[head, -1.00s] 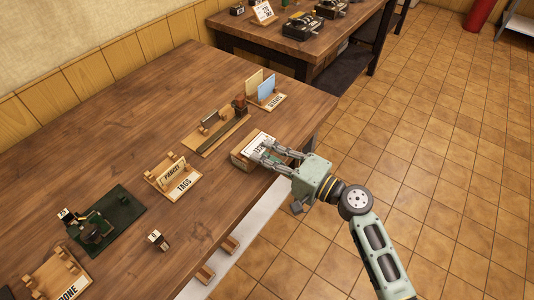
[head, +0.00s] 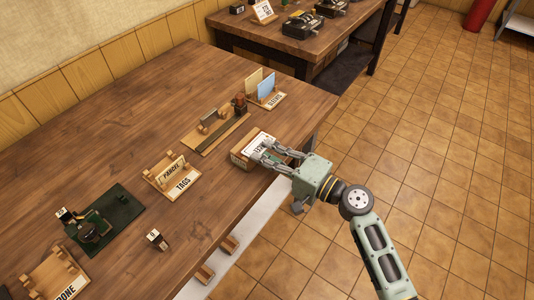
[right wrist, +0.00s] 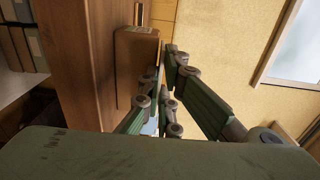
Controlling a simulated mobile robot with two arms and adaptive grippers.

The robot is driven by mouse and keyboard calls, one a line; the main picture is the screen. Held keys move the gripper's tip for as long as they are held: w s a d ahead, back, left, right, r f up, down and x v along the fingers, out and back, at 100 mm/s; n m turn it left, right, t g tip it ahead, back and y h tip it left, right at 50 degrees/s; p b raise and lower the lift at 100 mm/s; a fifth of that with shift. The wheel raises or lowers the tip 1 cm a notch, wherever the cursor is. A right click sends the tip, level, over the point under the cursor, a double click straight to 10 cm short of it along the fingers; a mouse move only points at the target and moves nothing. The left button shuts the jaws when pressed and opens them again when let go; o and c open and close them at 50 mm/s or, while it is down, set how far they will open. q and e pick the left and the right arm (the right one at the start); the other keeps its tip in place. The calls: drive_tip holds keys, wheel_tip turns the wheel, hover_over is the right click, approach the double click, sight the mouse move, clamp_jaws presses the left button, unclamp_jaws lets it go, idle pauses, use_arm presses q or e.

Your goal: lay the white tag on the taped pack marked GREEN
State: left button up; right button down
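The taped pack (head: 239,160) is a brown box near the table's right edge. It also shows in the right wrist view (right wrist: 136,75), with a bit of green marking. A white tag (head: 256,141) with dark print shows at the top of the pack, next to my fingers. My right gripper (head: 260,151) reaches in from the right, its fingertips over the pack's top. The fingers also show in the right wrist view (right wrist: 162,65). I cannot tell whether they grip the tag or only touch it. The word GREEN is not readable. My left gripper is out of view.
A wooden TAGS holder (head: 183,184) with a PARCEL card stands left of the pack. A wooden rack with a dark bar (head: 224,135) and a card stand (head: 274,101) lie behind. A green machine (head: 92,230) stands at the left. The table's centre is clear.

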drive_tip(key=c, duration=2.4)
unclamp_jaws()
drive_tip(key=shift+f, duration=0.1)
drive_tip(key=shift+c, duration=0.2)
drive_tip(key=o, duration=0.6)
drive_tip(key=shift+b+v, duration=0.6)
drive_tip(key=shift+v, duration=1.95)
